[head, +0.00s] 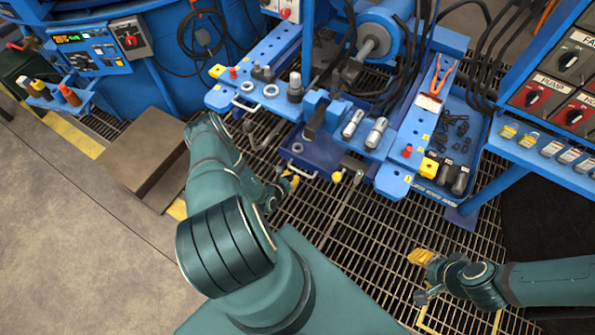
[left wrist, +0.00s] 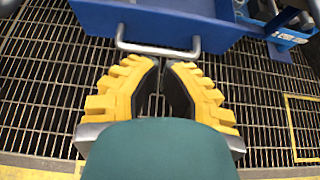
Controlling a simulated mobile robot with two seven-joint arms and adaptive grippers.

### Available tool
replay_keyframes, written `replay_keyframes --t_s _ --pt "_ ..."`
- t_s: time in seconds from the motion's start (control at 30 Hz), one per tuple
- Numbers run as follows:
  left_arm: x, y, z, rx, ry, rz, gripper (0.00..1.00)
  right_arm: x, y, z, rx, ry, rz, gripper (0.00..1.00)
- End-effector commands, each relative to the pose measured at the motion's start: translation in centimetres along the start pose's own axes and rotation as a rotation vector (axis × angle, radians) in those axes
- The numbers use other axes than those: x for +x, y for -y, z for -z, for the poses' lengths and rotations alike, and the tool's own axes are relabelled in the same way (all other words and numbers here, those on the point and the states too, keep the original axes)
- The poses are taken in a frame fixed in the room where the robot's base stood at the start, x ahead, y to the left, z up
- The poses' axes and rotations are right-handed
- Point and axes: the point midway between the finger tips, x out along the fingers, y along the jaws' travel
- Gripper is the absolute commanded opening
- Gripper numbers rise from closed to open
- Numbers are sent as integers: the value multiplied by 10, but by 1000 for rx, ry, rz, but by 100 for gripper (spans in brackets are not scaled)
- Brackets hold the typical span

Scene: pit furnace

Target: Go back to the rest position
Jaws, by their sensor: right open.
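My left gripper (head: 291,182) is low in front of the blue drawer (head: 318,153), its yellow fingers partly hidden by my arm in the head view. In the left wrist view its two yellow fingers (left wrist: 166,66) stand a little apart, with floor grating showing in the narrow gap. They lie just short of the drawer's metal handle (left wrist: 155,48), and I see nothing between them. Whether a fingertip touches the handle is unclear. My right gripper (head: 421,257) is at the lower right over the grating, with yellow fingers pointing left, open and empty.
A blue workbench (head: 260,95) with metal parts stands ahead. A blue parts tray (head: 465,125) is at its right. A control panel (head: 560,75) is at the far right. A brown step (head: 145,150) is left of my left arm. The grating (head: 370,235) between my grippers is clear.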

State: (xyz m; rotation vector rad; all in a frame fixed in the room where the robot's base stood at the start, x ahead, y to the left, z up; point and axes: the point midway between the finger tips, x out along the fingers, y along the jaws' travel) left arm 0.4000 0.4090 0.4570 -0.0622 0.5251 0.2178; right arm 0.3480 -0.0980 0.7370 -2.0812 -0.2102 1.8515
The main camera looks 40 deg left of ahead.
Motion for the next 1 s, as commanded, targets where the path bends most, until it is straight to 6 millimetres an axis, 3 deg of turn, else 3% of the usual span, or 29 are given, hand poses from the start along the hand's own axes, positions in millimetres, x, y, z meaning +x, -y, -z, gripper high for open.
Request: replay_keyframes --t_s 0.1,0.23,0.67,0.77,0.87,1.0 --pt "-22 0 -2 -2 -1 0 0 -8 3 -1 1 4 0 47" --pt "-36 0 0 -1 -1 0 0 -11 3 -1 2 6 0 47" --pt "-42 5 -2 5 1 22 0 -11 4 -2 2 7 0 47" --pt "-39 29 -16 31 2 124 0 -11 4 -2 2 7 0 47" --pt "-41 76 -38 98 -3 328 0 -11 4 -2 2 7 0 47" --pt "-70 161 -68 277 -39 719 0 -11 4 -2 2 7 0 47"
